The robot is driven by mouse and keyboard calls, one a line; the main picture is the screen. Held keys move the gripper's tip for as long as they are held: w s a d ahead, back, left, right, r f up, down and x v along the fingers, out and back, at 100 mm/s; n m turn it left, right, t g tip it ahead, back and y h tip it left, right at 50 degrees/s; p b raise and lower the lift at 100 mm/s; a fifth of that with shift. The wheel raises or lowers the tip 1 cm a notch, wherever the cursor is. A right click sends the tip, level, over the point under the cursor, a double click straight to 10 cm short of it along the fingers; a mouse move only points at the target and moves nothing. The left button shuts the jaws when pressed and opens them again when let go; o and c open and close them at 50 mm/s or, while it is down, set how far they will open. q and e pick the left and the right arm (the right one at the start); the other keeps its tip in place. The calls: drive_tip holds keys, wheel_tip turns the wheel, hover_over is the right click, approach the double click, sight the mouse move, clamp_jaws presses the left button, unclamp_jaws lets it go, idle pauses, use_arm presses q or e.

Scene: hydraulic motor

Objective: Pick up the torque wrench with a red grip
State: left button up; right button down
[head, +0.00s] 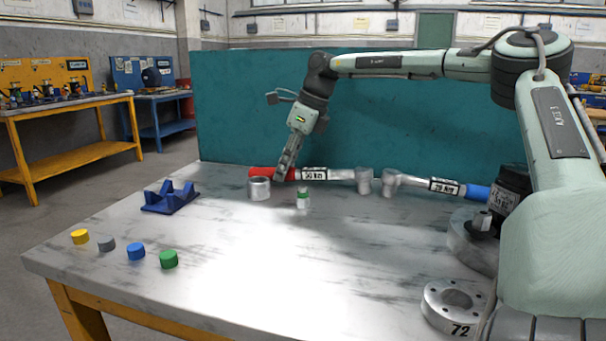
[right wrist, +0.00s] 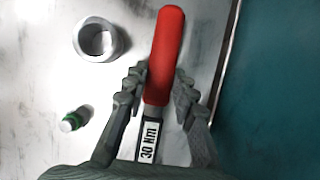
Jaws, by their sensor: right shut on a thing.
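The torque wrench with a red grip (head: 262,173) lies near the back edge of the table, its silver head to the right. In the right wrist view its red grip (right wrist: 165,50) points up the picture, with a "30 Nm" label below. My right gripper (head: 283,172) reaches down over the wrench, and its fingers (right wrist: 160,88) close on it from both sides at the lower part of the red grip. I cannot tell whether the wrench is clear of the table. A second wrench with a blue grip (head: 477,192) lies to its right. My left gripper is not in view.
A metal ring (head: 259,189) and a small green-capped bottle (head: 303,198) stand close in front of the wrench. A blue cradle (head: 170,197), several coloured caps (head: 136,252) and a flange marked 72 (head: 455,308) are on the table. A teal panel (head: 240,110) stands behind. The table's middle is clear.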

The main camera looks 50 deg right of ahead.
drive_tip(key=shift+r, duration=0.1)
drive_tip(key=shift+r, duration=0.55)
drive_tip(key=r, duration=0.1)
drive_tip(key=a+r, duration=0.1)
drive_tip(key=r, duration=0.1)
drive_tip(key=shift+w+r+p, duration=0.2)
drive_tip(key=shift+r+p, duration=0.1)
drive_tip(key=shift+p, duration=0.05)
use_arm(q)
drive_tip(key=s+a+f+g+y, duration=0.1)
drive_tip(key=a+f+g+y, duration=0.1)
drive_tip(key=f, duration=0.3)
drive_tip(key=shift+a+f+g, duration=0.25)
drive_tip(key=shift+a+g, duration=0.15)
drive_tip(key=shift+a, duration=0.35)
use_arm(e)
drive_tip(key=w+a+r, duration=0.2)
drive_tip(key=a+r, duration=0.4)
drive_tip(key=a, duration=0.4)
drive_tip(key=shift+w+a+r, duration=0.15)
drive_tip(key=shift+w, duration=0.25)
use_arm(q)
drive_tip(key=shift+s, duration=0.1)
use_arm(e)
drive_tip(key=c, duration=1.8)
unclamp_jaws()
drive_tip(key=shift+c, duration=0.2)
clamp_jaws()
